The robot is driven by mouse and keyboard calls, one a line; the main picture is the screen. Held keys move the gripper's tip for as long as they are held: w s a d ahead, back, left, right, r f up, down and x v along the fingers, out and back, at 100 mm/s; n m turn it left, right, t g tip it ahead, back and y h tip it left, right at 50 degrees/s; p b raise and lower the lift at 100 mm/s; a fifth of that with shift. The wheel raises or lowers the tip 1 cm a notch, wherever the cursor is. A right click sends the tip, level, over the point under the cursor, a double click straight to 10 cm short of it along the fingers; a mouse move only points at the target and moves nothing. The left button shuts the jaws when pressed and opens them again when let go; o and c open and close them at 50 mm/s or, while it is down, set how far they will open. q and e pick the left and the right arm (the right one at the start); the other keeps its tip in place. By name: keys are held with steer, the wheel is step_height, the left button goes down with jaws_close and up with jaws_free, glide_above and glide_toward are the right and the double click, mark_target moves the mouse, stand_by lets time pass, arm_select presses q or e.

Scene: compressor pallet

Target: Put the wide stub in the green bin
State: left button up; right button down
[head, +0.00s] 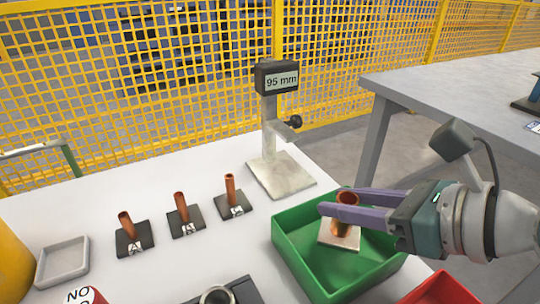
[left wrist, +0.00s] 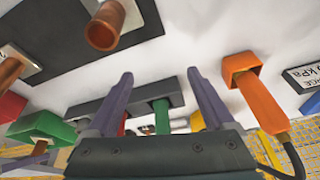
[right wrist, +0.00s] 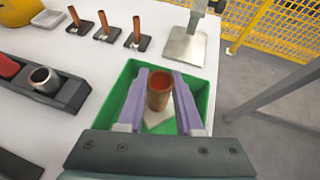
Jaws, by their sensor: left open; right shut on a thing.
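The wide stub (head: 346,199) is a short, wide copper tube. It stands upright between the purple fingers of my right gripper (head: 334,201), which is shut on it. The right wrist view shows the stub (right wrist: 159,92) between the fingers, over the green bin (right wrist: 203,100). In the head view the green bin (head: 300,256) lies under the gripper. A pale square plate (head: 338,236) shows below the stub; I cannot tell whether it touches the stub. My left gripper (left wrist: 160,76) is open and empty in the left wrist view.
A gauge stand (head: 282,174) reading 95 mm stands behind the bin. Several thin copper tubes on dark plates (head: 134,238) stand to the left. A grey tray (head: 63,262) is at far left, and a red bin (head: 440,292) is at front right. A yellow fence (head: 210,70) runs behind.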

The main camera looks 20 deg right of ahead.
mark_target(350, 228)
arm_select(q)
step_height(350, 228, down, 3)
steer(key=b, duration=0.2)
steer(key=shift+r+b, duration=0.2)
steer(key=shift+b, duration=0.1)
arm_select(e)
step_height(350, 228, down, 4)
steer(key=shift+f, duration=0.25)
arm_select(q)
steer(key=shift+d+r, duration=0.15)
arm_select(e)
steer(key=shift+r, duration=0.1)
steer(key=c, duration=0.6)
jaws_free()
steer(key=shift+f, duration=0.2)
steer(key=shift+o, duration=0.2)
steer(key=shift+r, duration=0.1)
